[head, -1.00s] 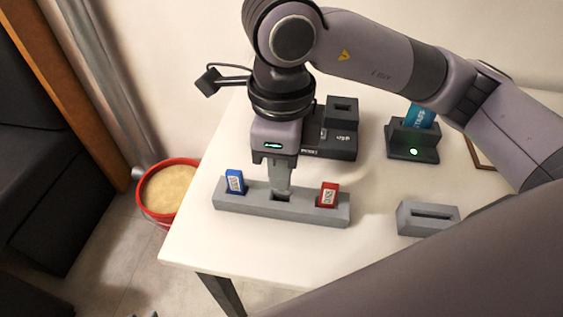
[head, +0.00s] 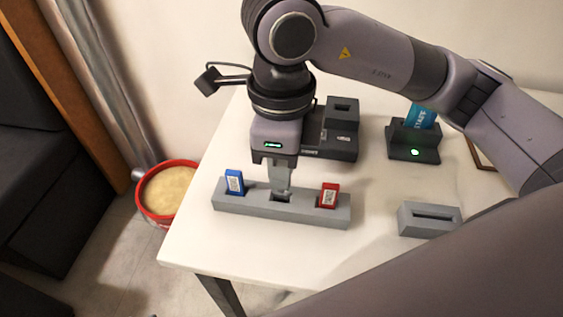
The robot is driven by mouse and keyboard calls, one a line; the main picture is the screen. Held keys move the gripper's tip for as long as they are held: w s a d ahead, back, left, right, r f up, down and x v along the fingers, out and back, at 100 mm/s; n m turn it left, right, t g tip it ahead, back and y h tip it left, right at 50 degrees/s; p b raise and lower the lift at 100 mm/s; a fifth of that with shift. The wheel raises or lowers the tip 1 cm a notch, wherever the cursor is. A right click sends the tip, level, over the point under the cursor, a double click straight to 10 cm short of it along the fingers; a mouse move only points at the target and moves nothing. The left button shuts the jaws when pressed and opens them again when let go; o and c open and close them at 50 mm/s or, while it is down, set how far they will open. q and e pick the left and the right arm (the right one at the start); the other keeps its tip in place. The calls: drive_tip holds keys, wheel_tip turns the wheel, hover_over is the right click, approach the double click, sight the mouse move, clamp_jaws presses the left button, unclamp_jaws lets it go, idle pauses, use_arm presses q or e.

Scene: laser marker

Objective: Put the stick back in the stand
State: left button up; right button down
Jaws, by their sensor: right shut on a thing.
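The grey stand (head: 245,205) is a long block near the table's left front part. A blue stick (head: 234,182) stands in its left slot and a red stick (head: 329,195) in its right slot. My right gripper (head: 281,190) points down over the middle slot (head: 280,198), between the two sticks. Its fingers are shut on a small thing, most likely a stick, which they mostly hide. I cannot tell whether that thing is inside the slot or just above it. My left gripper is not in view.
A dark device (head: 340,146) stands behind the stand. A dark holder (head: 414,145) with a blue card (head: 421,116) and a green light is at the back right. A grey slotted block (head: 429,218) sits at the right. A red-rimmed bin (head: 168,188) stands on the floor.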

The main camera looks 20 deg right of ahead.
idle(0.6)
drive_tip(key=shift+f+b, duration=0.2)
drive_tip(key=shift+b, duration=0.3)
drive_tip(key=shift+s+d+f+b, duration=0.1)
drive_tip(key=shift+s+f+b, duration=0.05)
drive_tip(key=shift+f+b, duration=0.3)
drive_tip(key=shift+s+d+f+b, duration=0.1)
drive_tip(key=shift+f+b, duration=0.25)
drive_tip(key=shift+b, duration=0.1)
drive_tip(key=shift+s+f+b, duration=0.1)
drive_tip(key=shift+f+b, duration=0.85)
drive_tip(key=shift+w+r, duration=0.1)
drive_tip(key=shift+w, duration=0.1)
drive_tip(key=shift+f+b, duration=0.3)
drive_tip(key=shift+b, duration=0.2)
drive_tip(key=shift+w, duration=0.1)
drive_tip(key=c, duration=1.1)
unclamp_jaws()
drive_tip(key=shift+o, duration=0.2)
drive_tip(key=shift+a, duration=0.1)
